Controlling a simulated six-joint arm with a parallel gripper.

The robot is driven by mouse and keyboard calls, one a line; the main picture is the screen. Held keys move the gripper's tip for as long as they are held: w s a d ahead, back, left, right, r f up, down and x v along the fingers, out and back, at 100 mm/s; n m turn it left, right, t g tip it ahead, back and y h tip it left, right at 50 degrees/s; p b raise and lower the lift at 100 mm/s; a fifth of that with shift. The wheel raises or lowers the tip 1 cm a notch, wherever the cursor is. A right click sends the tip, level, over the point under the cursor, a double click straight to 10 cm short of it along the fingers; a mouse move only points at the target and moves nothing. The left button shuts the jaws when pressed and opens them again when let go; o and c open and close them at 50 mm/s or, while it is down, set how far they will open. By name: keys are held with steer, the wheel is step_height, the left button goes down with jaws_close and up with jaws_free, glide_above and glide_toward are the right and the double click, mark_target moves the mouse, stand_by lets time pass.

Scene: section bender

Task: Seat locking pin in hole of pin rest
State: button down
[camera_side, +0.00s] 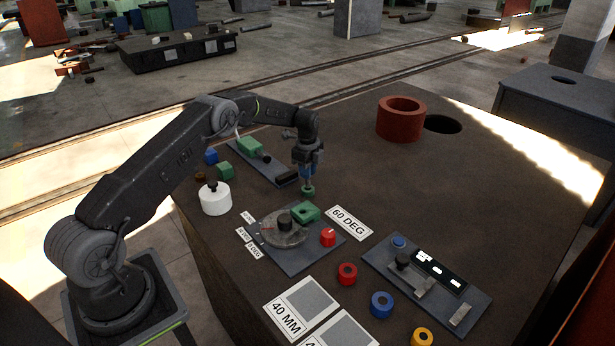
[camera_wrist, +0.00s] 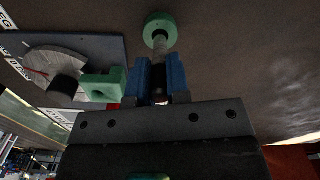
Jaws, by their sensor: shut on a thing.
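My gripper (camera_side: 307,182) points down over the table, its blue fingers shut on a grey pin. In the wrist view the locking pin (camera_wrist: 160,44) shows between the blue fingertips (camera_wrist: 159,62). Its far end overlaps the hole of a green ring (camera_wrist: 149,20), which looks like the pin rest. In the side view this green ring (camera_side: 308,191) is right under the fingertips. I cannot tell whether the pin tip is in the hole or just above it. The fingers hide most of the pin in the side view.
A green block (camera_side: 311,211) with a hole stands close by on the bender plate (camera_side: 322,246), beside a round disc (camera_side: 283,233). A red knob (camera_side: 328,237) is near. Red (camera_side: 347,274) and blue (camera_side: 381,305) rings lie at the front.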

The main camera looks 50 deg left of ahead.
steer(key=shift+f, duration=1.1)
steer(key=shift+f, duration=0.15)
steer(key=c, duration=1.1)
jaws_free()
